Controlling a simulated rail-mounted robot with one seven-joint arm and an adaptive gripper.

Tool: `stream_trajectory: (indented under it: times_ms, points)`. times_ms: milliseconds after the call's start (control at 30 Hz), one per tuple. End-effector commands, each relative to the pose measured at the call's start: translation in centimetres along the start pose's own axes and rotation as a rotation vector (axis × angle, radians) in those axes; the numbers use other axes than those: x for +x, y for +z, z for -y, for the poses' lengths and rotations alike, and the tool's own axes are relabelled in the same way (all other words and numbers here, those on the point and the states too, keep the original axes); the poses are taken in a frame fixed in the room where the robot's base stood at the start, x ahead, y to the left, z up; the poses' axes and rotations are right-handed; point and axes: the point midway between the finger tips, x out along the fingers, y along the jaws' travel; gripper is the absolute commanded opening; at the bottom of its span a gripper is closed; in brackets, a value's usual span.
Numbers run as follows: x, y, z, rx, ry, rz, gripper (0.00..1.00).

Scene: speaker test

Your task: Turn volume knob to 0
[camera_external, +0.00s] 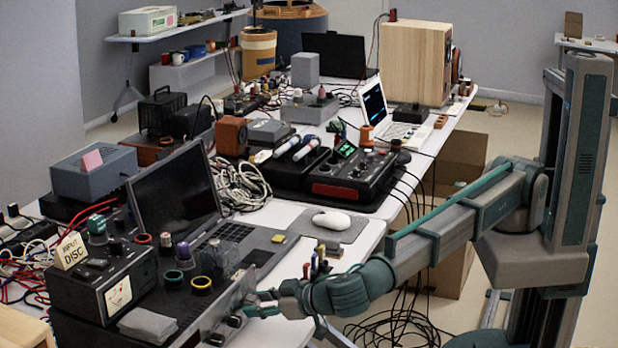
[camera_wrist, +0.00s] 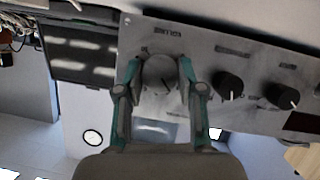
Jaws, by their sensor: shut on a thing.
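The volume knob (camera_wrist: 160,74) is a round grey knob on a silver front panel (camera_wrist: 215,50), under a label that appears to read VOLUME. In the wrist view my gripper (camera_wrist: 160,76) has one teal finger on each side of the knob, shut on it. A dark pointer line on the knob points toward the lower right of the picture. In the external view my gripper (camera_external: 254,304) reaches the front of the dark amplifier unit (camera_external: 180,292) from the right. There the volume knob is hidden behind the gripper.
Two black knobs (camera_wrist: 229,86) (camera_wrist: 281,96) sit on the panel right of my gripper. The amplifier's top carries tape rings (camera_external: 201,283) and a grey cloth (camera_external: 148,325). A laptop (camera_external: 180,195), a mouse (camera_external: 332,220) and cables (camera_external: 245,185) lie behind. The floor right of the table holds loose cables.

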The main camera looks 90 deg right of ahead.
Motion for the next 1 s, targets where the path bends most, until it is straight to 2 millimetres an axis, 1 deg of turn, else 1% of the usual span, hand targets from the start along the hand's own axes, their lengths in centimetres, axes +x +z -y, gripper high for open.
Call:
stream_trajectory:
  times_ms: [133, 1000]
  points:
    - [0.01, -0.01, 0.30, -0.110, 0.045, 0.000, 0.03]
    - [0.02, 0.06, 0.51, -0.874, 0.362, 0.000, 0.03]
